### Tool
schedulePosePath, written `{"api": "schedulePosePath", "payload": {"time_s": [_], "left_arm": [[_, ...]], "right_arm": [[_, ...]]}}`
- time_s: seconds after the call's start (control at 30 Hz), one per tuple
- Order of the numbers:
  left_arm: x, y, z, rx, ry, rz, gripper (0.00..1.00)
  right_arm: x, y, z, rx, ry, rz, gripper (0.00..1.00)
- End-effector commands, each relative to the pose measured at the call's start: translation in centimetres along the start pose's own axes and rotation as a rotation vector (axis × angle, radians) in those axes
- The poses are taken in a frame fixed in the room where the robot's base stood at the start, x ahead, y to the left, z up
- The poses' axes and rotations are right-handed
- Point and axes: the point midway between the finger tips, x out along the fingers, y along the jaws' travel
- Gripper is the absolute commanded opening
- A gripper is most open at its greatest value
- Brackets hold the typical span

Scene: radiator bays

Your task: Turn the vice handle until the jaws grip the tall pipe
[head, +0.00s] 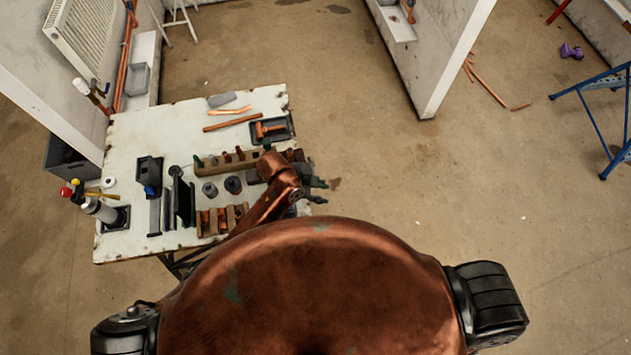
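My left gripper (316,190) is dark and small at the right edge of the white workbench (135,135), past the end of my copper-coloured arm. Its two fingers look apart, with nothing visible between them. I cannot clearly make out the vice, its handle or the tall pipe; my arm covers part of the bench's right side. A wooden rack with short copper pieces (226,158) stands just left of the arm. My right gripper is not in view.
The bench holds a black case (149,172), a gas torch bottle (99,209), a black tray with a copper-coloured tool (283,129), and a second wooden rack (212,223). White partitions (445,50) stand beyond. The floor right of the bench is clear up to the blue trestle (602,130).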

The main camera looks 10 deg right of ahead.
Motion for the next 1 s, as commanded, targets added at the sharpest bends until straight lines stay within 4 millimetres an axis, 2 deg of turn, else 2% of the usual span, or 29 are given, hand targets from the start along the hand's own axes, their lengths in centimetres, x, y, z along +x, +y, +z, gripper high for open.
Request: {"api": "schedulePosePath", "payload": {"time_s": [0.03,0.1,0.2,0.27,0.43,0.6,0.73,0.87,1.0], "left_arm": [[0.7,-0.6,-1.8,0.142,-0.020,0.040,0.26],[1.7,-0.7,-3.6,0.334,-0.047,0.108,0.26],[2.8,-0.9,-4.7,0.589,-0.104,0.209,0.26],[3.2,-1.2,-4.6,0.729,-0.147,0.273,0.26],[2.8,-3.3,-2.4,1.036,-0.277,0.447,0.26],[1.2,-5.8,0.0,1.196,-0.373,0.571,0.26],[0.4,-6.8,0.9,1.244,-0.406,0.617,0.26],[0.8,-6.9,1.6,1.256,-0.413,0.630,0.26],[2.3,-6.4,2.8,1.255,-0.412,0.630,0.26]], "right_arm": [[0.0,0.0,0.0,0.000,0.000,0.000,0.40],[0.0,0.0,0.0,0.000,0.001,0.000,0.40],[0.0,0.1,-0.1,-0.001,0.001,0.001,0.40],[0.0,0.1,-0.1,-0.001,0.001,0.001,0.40],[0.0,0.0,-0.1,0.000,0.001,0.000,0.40],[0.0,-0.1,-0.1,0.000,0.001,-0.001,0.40],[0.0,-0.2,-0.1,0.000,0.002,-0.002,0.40],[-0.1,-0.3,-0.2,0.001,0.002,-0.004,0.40],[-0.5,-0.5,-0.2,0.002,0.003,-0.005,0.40]]}}
